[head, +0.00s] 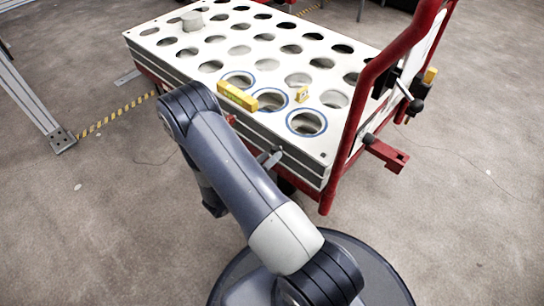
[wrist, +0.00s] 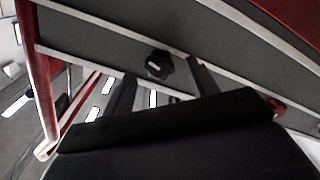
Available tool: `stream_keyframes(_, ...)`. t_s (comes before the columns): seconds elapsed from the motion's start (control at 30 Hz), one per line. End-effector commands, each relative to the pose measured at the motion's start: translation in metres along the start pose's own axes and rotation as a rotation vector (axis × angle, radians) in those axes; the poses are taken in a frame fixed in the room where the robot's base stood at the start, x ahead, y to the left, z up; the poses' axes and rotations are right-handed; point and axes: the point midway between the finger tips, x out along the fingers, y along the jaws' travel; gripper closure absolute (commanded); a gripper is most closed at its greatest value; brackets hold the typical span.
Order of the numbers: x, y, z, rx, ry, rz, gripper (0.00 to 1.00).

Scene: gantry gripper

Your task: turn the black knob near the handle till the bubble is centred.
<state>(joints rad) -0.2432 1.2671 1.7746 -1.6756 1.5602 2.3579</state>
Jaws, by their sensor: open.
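The black knob (wrist: 159,64) is lobed, with a small white mark on its face, and sits on the grey side panel in the wrist view. My gripper (wrist: 160,75) is open, one dark finger on each side of the knob in the picture. I cannot tell how far the fingertips are from the knob, and I see no clear contact. A long yellow level (head: 238,96) and a small yellow level (head: 301,94) lie on the white holed top (head: 345,122) of the cart. Their bubbles are too small to read. The red handle (head: 378,68) rises at the cart's right end.
A red bracket (head: 386,153) sticks out below the handle. A grey cylinder (head: 192,21) stands on the far left of the top. A metal frame leg (head: 58,138) stands at the left, near yellow-black floor tape (head: 115,114).

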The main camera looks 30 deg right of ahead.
Motion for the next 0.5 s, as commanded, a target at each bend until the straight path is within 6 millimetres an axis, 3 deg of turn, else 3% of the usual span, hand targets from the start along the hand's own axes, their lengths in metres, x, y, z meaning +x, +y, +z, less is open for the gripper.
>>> stream_keyframes(0.2,0.018,0.000,0.001,-0.001,0.000,0.001,0.44)
stream_keyframes(0.5,0.020,0.000,0.000,-0.001,0.000,0.000,0.44)
